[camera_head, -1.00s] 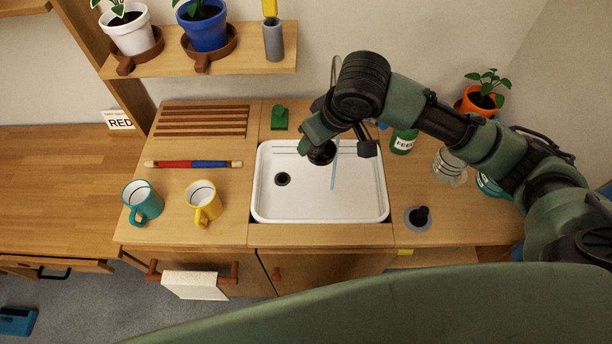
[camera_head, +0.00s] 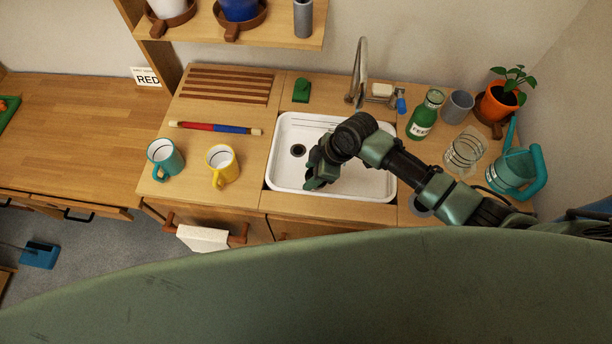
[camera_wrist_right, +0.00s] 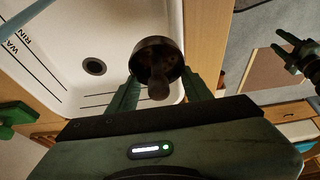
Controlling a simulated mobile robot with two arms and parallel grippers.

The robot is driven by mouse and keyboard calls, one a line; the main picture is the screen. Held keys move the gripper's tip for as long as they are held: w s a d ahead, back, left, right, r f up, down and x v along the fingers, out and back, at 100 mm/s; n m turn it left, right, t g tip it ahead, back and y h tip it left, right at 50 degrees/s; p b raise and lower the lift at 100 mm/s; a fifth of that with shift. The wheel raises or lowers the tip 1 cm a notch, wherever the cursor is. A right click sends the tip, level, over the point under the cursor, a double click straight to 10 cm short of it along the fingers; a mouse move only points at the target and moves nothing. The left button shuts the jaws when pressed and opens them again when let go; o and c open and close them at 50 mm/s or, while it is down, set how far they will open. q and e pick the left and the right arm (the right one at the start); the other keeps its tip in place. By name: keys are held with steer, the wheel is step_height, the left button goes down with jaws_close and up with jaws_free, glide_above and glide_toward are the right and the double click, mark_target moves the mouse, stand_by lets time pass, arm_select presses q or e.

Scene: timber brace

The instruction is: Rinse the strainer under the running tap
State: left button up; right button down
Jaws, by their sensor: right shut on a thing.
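The strainer (camera_wrist_right: 158,66), a dark round cup with a knob in its middle, shows in the right wrist view; the hand hides it in the head view. My right gripper (camera_wrist_right: 163,92) is shut on it. In the head view this gripper (camera_head: 314,182) is low over the front of the white sink (camera_head: 284,180). The tap (camera_head: 361,72) stands behind the sink. A pale blue water stream (camera_wrist_right: 27,13) shows at the upper left of the right wrist view, apart from the strainer. My left gripper (camera_wrist_right: 280,38) shows there at the right, with its fingers apart, holding nothing visible.
Left of the sink stand a teal mug (camera_head: 164,160) and a yellow mug (camera_head: 222,166), with a red and blue rod (camera_head: 214,128) behind. Right of it are a green bottle (camera_head: 424,116), a glass jar (camera_head: 464,152) and a teal watering can (camera_head: 512,170). The sink's drain (camera_head: 298,151) is clear.

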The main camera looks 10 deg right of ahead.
steer(key=w+d+f+b, duration=0.2)
steer(key=w+d+b, duration=0.4)
steer(key=d, duration=0.3)
steer(key=shift+d+f, duration=0.15)
steer(key=shift+d, duration=0.25)
steer(key=shift+d, duration=0.1)
stand_by(0.6)
steer(key=shift+s+d+p, duration=0.2)
steer(key=shift+s+p, duration=0.2)
steer(key=shift+s, duration=0.05)
steer(key=shift+w+a, duration=0.1)
steer(key=shift+w, duration=0.1)
steer(key=shift+w+a, duration=0.2)
steer(key=shift+w, duration=0.15)
steer(key=shift+a, duration=0.1)
